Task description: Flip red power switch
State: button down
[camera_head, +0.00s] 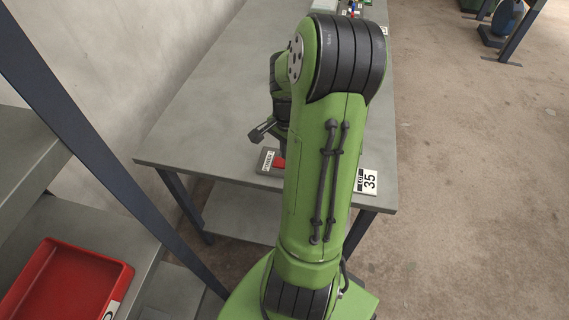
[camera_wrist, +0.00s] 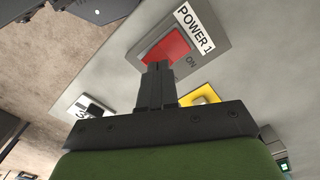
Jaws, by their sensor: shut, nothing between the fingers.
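The red power switch (camera_wrist: 168,50) shows in the wrist view as a red rocker in a grey housing (camera_wrist: 208,58) labelled "POWER 1", with "ON" printed beside it. In the head view the red switch (camera_head: 279,163) is partly hidden behind my arm, near the front edge of the table. My gripper (camera_wrist: 157,68) is shut and empty, and its fingertips overlap the lower edge of the red rocker in the wrist view. I cannot tell whether they touch it.
The grey table (camera_head: 200,120) is mostly bare. A yellow part (camera_wrist: 202,95) lies beside the switch. A red tray (camera_head: 62,285) sits on a shelf at lower left, by a dark post (camera_head: 85,140).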

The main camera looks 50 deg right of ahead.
jog(key=shift+f+b, duration=0.8)
jog(key=shift+f, duration=0.3)
dwell(0.3)
notch_tip(320, 180, up, 7)
jog(key=p, duration=0.6)
jog(key=shift+r, duration=0.15)
jog(key=shift+a, duration=0.1)
dwell(0.3)
